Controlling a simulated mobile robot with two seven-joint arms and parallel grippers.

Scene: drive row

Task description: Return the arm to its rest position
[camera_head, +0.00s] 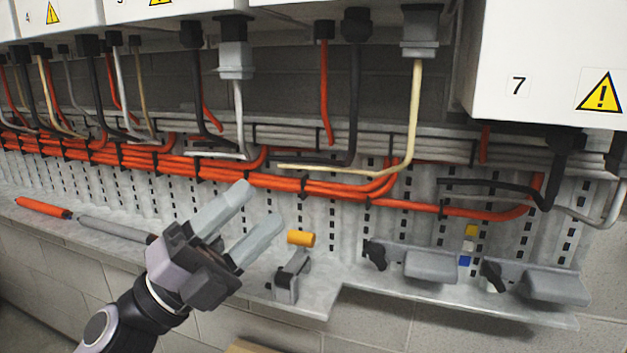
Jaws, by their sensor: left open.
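My left gripper (247,217) comes in from the lower left, in front of the perforated cable panel. Its two grey fingers point up and to the right and stand apart. Nothing shows between them. The black gripper body and part of my left arm are in view below. My right gripper is not in view.
A grey ledge (352,282) runs along the panel's foot. An orange cylinder (301,238) tops a small grey fixture right of the gripper. Grey handle-like parts (431,265) stand further right. Orange cables (330,188) and hanging connectors (235,60) lie above, under white boxes (545,45).

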